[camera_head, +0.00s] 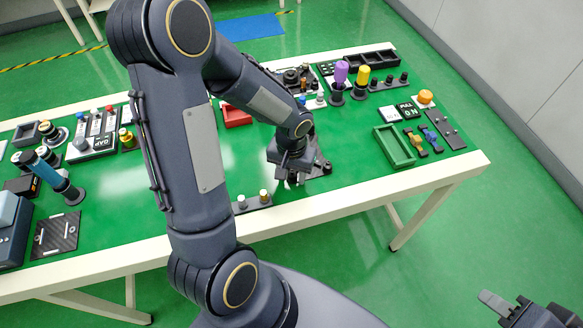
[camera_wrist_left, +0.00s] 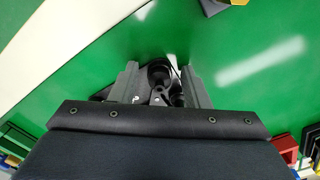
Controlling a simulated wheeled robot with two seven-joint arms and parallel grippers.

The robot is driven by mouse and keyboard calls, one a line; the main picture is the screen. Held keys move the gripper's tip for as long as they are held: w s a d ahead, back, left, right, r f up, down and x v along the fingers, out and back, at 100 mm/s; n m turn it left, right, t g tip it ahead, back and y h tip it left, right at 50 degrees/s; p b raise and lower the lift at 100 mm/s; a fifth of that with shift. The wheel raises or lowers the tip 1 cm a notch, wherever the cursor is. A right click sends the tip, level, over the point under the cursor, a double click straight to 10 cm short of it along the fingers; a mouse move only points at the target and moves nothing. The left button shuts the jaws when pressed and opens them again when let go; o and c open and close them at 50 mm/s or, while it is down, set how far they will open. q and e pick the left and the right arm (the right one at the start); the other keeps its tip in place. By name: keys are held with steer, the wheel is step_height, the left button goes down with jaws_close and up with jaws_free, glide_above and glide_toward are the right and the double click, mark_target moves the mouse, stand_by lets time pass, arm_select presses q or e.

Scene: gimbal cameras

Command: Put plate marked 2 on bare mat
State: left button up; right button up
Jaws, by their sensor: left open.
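My left gripper (camera_head: 292,178) is low over the front middle of the green table. It is open, and its two fingers show in the left wrist view (camera_wrist_left: 161,92). A black item with round parts (camera_wrist_left: 158,72) is between and beyond the fingers; I cannot tell whether they touch it. A small white mark is beside the left finger, too small to read surely. Dark parts (camera_head: 322,166) also show beside the gripper in the head view. I cannot single out a plate marked 2 or a bare mat. My right gripper (camera_head: 508,306) is at the bottom right, off the table, partly cut off.
A green tray (camera_head: 393,147), a dark plate with holes (camera_head: 445,130) and purple and yellow-topped posts stand at the right. A red tray (camera_head: 236,116) is behind my left arm. A black textured plate (camera_head: 55,236) lies at the left.

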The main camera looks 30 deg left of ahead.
arm_select(q)
steer(key=shift+r+p, duration=0.35)
steer(key=shift+r, duration=0.05)
step_height(320, 180, up, 11)
steer(key=s+d+r+t+h, duration=0.2)
steer(key=s+r, duration=0.2)
steer(key=s, duration=0.2)
steer(key=s+d+r+m+t+h, duration=0.1)
steer(key=s+d+r+t, duration=0.2)
steer(key=s, duration=0.4)
steer(key=shift+s+d+r+t+h+p, duration=0.15)
steer(key=shift+s+r+t+h+p, duration=0.15)
steer(key=shift+r+h+p, duration=0.25)
